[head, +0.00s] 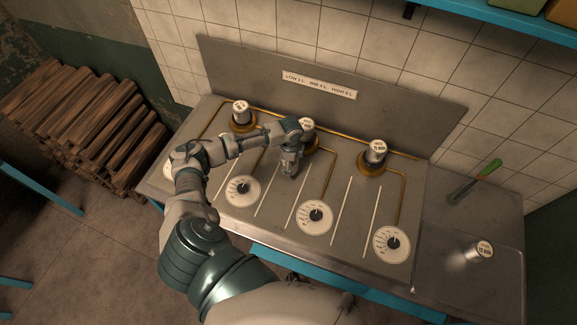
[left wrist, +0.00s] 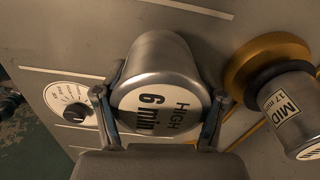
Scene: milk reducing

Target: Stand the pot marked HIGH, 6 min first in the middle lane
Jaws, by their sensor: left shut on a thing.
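The metal pot marked HIGH, 6 min (left wrist: 158,70) is between the fingers of my left gripper (left wrist: 158,118) in the left wrist view, its label facing the camera. I cannot tell whether the pot touches the surface. A pot marked MID, 17 min (left wrist: 290,108) stands on a brass ring (left wrist: 255,65) beside it. In the head view a pot (head: 309,126) on the middle burner is partly behind my arm. My right gripper is out of view.
Other pots stand on the left burner (head: 241,111), the right burner (head: 376,150) and the right-hand counter (head: 478,251). White lane lines and dials (head: 316,216) mark the steel top (head: 340,180). A back panel (head: 400,100) rises behind.

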